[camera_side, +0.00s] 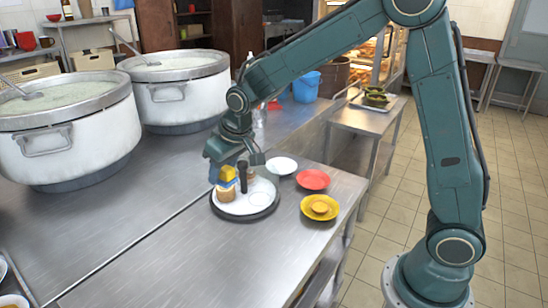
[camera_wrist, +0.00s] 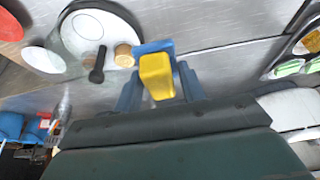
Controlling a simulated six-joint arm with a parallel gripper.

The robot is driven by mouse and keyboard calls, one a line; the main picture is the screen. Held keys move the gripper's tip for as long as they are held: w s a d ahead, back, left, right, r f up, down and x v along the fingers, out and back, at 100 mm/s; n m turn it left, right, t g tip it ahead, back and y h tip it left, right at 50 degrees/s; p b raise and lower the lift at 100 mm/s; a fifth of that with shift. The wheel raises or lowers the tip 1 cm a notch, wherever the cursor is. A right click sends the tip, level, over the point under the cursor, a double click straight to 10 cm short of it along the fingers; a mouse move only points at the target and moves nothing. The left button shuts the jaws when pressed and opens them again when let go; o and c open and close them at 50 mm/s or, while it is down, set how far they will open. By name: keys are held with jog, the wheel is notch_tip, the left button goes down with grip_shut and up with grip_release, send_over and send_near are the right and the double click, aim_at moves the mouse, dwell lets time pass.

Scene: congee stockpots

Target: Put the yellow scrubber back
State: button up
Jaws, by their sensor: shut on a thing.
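The yellow scrubber (camera_side: 228,173) is held in my gripper (camera_side: 226,177), over the left part of the round tray (camera_side: 232,216). In the wrist view the yellow scrubber (camera_wrist: 156,75) sits between the blue fingers of my gripper (camera_wrist: 160,88), which are shut on it. The white tray with a dark rim (camera_wrist: 128,20) lies beyond it. A pale ring outline marks a bare part of the tray. The side view cannot show clearly how high the scrubber is above the tray.
A black upright bottle (camera_side: 242,177) and a tan-topped item (camera_side: 251,174) stand on the tray; a tan-and-white container (camera_side: 226,194) shows below the scrubber. White (camera_side: 281,165), red (camera_side: 313,179) and yellow (camera_side: 307,210) dishes lie to the right. Large stockpots (camera_side: 65,143) stand left. The front counter is clear.

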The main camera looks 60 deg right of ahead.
send_over(227, 238)
jog(key=s, duration=0.2)
jog(key=f, duration=1.6)
jog(key=shift+w+f, duration=0.1)
jog(key=shift+w, duration=0.1)
jog(key=shift+f, duration=1.9)
jog(key=shift+f, duration=0.1)
jog(key=o, duration=0.9)
jog(key=shift+o, duration=0.2)
jog(key=v, duration=1.2)
